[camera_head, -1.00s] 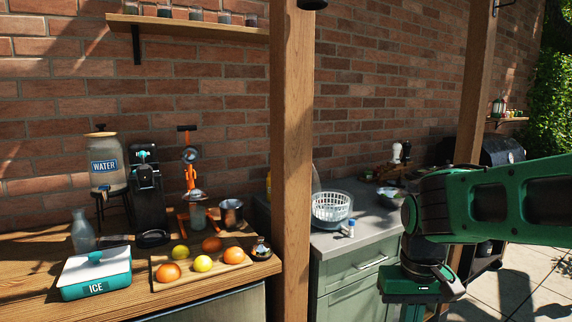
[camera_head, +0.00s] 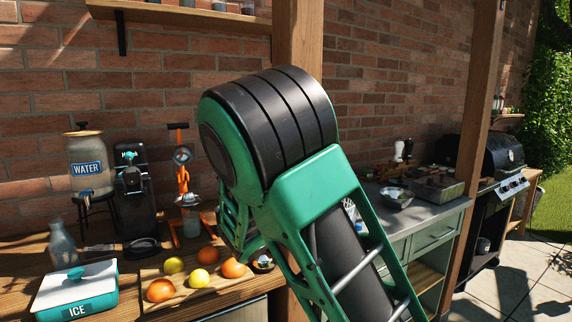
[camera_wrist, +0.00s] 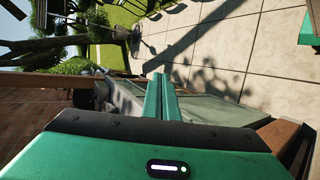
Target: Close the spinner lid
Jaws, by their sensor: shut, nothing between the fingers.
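In the head view my arm covers most of the spinner; only a sliver of its white slotted basket (camera_head: 350,210) shows at the arm's right edge, on the grey counter. The lid cannot be made out, so its position is hidden. In the wrist view my gripper (camera_wrist: 161,82) shows its two green fingers pressed together with nothing between them. The wrist view is turned sideways, and no spinner can be made out in it. In the head view my fingertips are hidden behind the arm.
A wooden post (camera_head: 300,40) stands behind my arm. A bowl (camera_head: 396,197) and a tray (camera_head: 438,188) sit on the grey counter (camera_head: 412,214), with a grill (camera_head: 490,155) further right. Fruit on a wooden board and an ice box (camera_head: 78,290) are at left.

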